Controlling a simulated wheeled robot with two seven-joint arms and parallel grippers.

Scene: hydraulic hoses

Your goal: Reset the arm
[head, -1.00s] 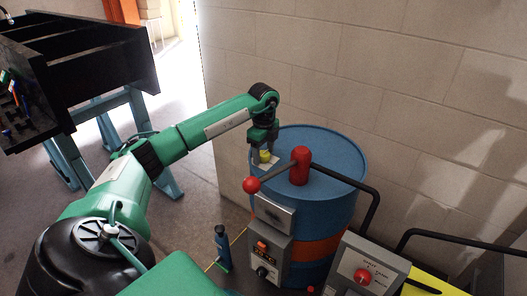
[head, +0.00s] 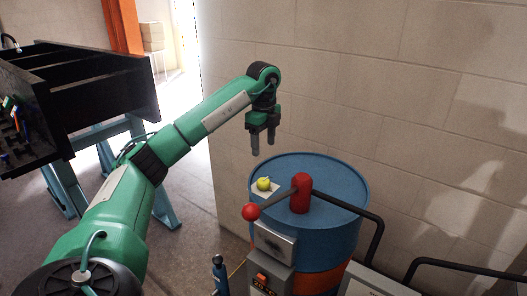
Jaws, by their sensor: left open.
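My left arm reaches in from the left, and its left gripper (head: 262,142) hangs above the left part of a blue drum (head: 335,180). Its two dark fingers are apart with nothing between them. A small yellow-green ball-like object (head: 264,184) rests on a pale square on the drum's top, below and apart from the fingers. My right gripper is not in view.
A red cylinder (head: 300,195) stands on the drum with a lever ending in a red ball (head: 250,212). A grey control box (head: 268,278) is in front. A black compartmented bench (head: 100,85) stands at left. A block wall (head: 400,80) is behind the drum.

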